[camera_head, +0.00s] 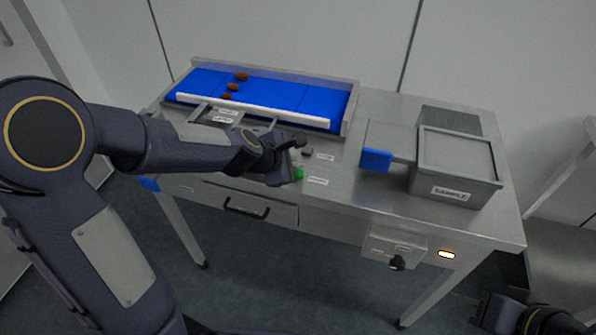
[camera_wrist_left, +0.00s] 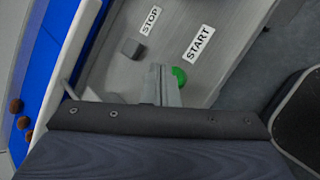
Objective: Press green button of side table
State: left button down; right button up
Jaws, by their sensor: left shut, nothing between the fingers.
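The green button (camera_head: 299,174) sits on the front part of the metal side table (camera_head: 345,190), beside a printed label. In the left wrist view the green button (camera_wrist_left: 179,76) is next to the START label (camera_wrist_left: 198,43). My left gripper (camera_head: 300,165) is shut and empty, its fingertips right beside the green button. In the wrist view the fingertips (camera_wrist_left: 158,72) overlap the button's edge; I cannot tell whether they touch it. A dark grey button (camera_wrist_left: 132,48) lies by the STOP label (camera_wrist_left: 150,20). My right gripper (camera_head: 490,312) is at the lower right, away from the table; its jaws are unclear.
A blue conveyor (camera_head: 270,92) with several brown dates (camera_head: 233,87) runs along the table's back. A black knob (camera_head: 397,263) and lit indicator (camera_head: 447,254) are on the front.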

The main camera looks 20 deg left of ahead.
dwell(0.6)
pick_arm(q)
jog(key=shift+f+b, duration=0.4)
jog(key=shift+f, duration=0.05)
